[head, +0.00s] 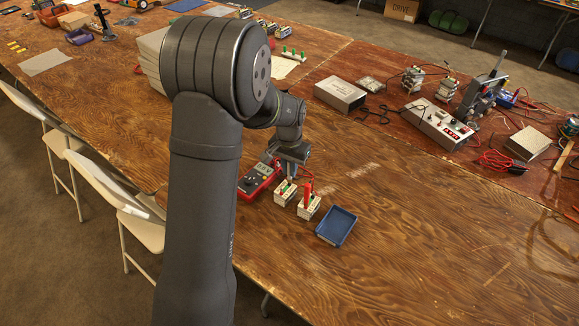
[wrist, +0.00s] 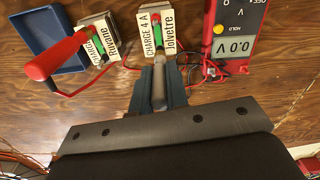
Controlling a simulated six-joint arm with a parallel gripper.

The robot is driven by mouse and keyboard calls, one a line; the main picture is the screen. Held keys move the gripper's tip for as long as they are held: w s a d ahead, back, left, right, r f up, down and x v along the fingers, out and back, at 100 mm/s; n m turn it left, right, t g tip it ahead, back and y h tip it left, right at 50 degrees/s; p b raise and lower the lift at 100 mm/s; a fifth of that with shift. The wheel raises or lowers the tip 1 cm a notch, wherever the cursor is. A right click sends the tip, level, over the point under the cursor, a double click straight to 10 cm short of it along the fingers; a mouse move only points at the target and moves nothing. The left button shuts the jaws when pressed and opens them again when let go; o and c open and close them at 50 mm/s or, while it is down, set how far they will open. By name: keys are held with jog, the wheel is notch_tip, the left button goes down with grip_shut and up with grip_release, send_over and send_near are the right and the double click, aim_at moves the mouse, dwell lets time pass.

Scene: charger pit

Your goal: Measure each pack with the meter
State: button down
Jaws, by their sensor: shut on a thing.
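The red meter (head: 259,182) lies on the table beside two pale packs; in the wrist view its display (wrist: 236,46) reads 0.0 V. The near-meter pack (head: 285,193) is labelled "CHARGE 4 A Jolvetre" in the wrist view (wrist: 155,38). The other pack (head: 309,207), labelled "CHARGE" with a partly hidden name (wrist: 100,38), has a thick red probe (wrist: 57,54) standing up at it. My gripper (wrist: 159,92) is shut on a slim dark grey probe-like rod, just beside the Jolvetre pack. Whether its tip touches the pack is hidden.
An empty blue tray (head: 337,226) lies right of the packs in the head view. Red leads (wrist: 195,86) run loosely between probes and meter. A metal box (head: 340,94) and a grey power unit (head: 437,124) stand farther back. The front right table is clear.

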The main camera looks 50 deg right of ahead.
jog(key=shift+f, duration=0.1)
jog(key=c, duration=1.3)
grip_release()
jog(key=shift+o, duration=0.3)
jog(key=shift+o, duration=1.1)
jog(key=shift+r, duration=3.8)
jog(key=shift+f, duration=0.15)
